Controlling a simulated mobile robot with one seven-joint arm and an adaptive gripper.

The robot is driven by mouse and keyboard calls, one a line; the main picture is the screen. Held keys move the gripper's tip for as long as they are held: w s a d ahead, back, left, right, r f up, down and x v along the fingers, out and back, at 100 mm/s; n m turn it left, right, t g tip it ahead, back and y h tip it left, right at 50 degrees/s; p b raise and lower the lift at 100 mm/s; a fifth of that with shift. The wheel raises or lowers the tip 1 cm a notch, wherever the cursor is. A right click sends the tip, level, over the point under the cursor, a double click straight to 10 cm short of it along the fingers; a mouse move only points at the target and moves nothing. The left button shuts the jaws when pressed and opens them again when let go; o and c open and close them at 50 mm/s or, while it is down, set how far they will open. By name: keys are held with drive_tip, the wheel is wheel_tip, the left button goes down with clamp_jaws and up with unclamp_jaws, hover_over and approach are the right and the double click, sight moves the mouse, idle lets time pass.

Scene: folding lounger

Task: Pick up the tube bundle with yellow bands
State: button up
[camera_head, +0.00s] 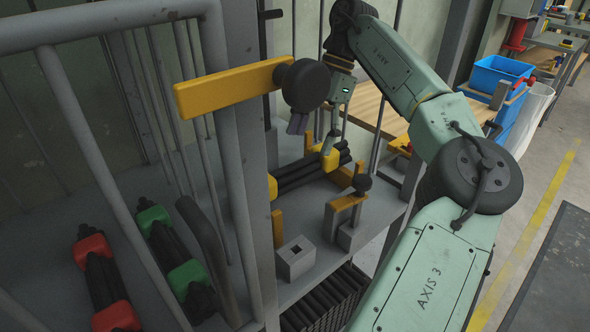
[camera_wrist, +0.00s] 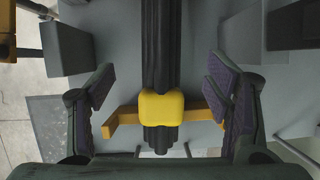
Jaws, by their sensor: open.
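The dark tube bundle with yellow bands (camera_head: 300,175) lies on a grey shelf behind the bars. One yellow band (camera_head: 330,158) shows near its right end and part of another at its left end. In the wrist view the bundle (camera_wrist: 160,45) runs up the middle, with a yellow band (camera_wrist: 161,107) near its lower end. My gripper (camera_head: 314,134) is open and empty above the bundle's right end. In the wrist view my gripper's fingers (camera_wrist: 161,90) stand on either side of the bundle, apart from it. Finger height against the tubes is hard to tell.
A red-banded bundle (camera_head: 100,280) and a green-banded bundle (camera_head: 172,255) lie on the shelf at left. Grey bars, a post (camera_head: 245,150) and a yellow latch arm (camera_head: 235,88) stand close to my gripper. Orange brackets (camera_head: 345,203) flank the bundle.

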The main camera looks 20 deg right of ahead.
sight(299, 160)
drive_tip(key=x, duration=0.4)
drive_tip(key=a+x, duration=0.1)
drive_tip(key=x, duration=0.2)
drive_tip(key=shift+s+a+f+p, duration=0.1)
drive_tip(key=shift+f+p, duration=0.1)
drive_tip(key=shift+p, duration=0.2)
clamp_jaws()
idle(0.6)
